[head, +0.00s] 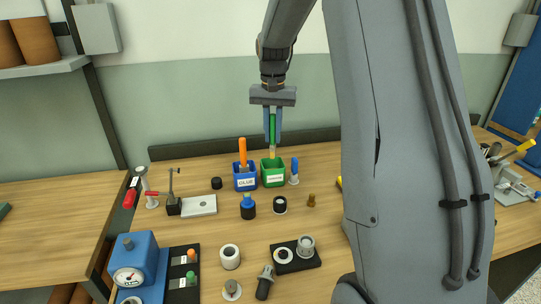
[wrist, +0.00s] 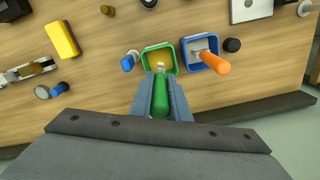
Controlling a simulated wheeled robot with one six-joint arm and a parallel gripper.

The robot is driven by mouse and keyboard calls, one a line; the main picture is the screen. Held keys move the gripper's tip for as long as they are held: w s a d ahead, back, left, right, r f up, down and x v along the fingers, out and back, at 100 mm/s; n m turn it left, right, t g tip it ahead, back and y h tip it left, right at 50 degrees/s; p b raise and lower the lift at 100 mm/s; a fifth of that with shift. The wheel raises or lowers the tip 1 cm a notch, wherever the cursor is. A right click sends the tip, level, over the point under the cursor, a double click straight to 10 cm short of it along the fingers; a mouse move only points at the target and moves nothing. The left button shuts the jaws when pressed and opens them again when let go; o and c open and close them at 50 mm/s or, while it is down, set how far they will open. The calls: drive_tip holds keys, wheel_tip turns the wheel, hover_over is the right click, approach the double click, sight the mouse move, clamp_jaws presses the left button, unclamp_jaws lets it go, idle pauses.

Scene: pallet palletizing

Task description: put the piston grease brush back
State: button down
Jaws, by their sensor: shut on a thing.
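My gripper (head: 272,138) is shut on a green-handled brush (head: 272,127). The brush hangs upright with its tan end (head: 273,152) at the mouth of the green box (head: 273,178). I cannot tell how far the tip reaches inside. The green box has a white label too small to read. In the wrist view the green handle (wrist: 160,97) lies between the fingers, and the green box (wrist: 146,66) with a yellowish inside is just beyond it. A blue box (head: 246,184) labelled GLUE stands beside it, holding an orange-handled brush (head: 242,152).
A small blue-topped piece (head: 294,170) stands right of the green box. A black round piece (head: 216,183) is left of the blue box. Several small parts stand in front, including a blue-and-black bottle (head: 248,207). A gauge block (head: 137,264) is at front left.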

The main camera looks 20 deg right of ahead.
sight(273, 115)
drive_tip(key=shift+f+p, duration=0.85)
drive_tip(key=shift+f, duration=2.45)
drive_tip(key=shift+f, duration=0.15)
drive_tip(key=c, duration=1.7)
unclamp_jaws()
drive_tip(key=shift+o, duration=0.2)
wheel_tip(273, 115, up, 11)
drive_tip(key=b, duration=0.3)
drive_tip(key=shift+b, duration=0.3)
drive_tip(key=shift+a+r, duration=0.1)
drive_tip(key=shift+r, duration=0.55)
drive_tip(key=s+a+f+n, duration=0.2)
drive_tip(key=s+a+f, duration=0.2)
drive_tip(key=s, duration=0.4)
drive_tip(key=s+a+f+n, duration=0.2)
drive_tip(key=s+a+f, duration=0.2)
drive_tip(key=s, duration=0.4)
drive_tip(key=s+a+f+n+t, duration=0.1)
drive_tip(key=s+a+f+n, duration=0.1)
drive_tip(key=s+a+f, duration=0.2)
drive_tip(key=shift+s+a+f+n, duration=0.15)
drive_tip(key=shift+s+f, duration=0.2)
drive_tip(key=shift+s, duration=0.45)
drive_tip(key=shift+s+f+n, duration=0.1)
drive_tip(key=shift+s+f, duration=0.3)
drive_tip(key=shift+s, duration=0.4)
drive_tip(key=shift+s+a+f+n, duration=0.15)
drive_tip(key=shift+s+f, duration=0.2)
drive_tip(key=shift+s, duration=0.45)
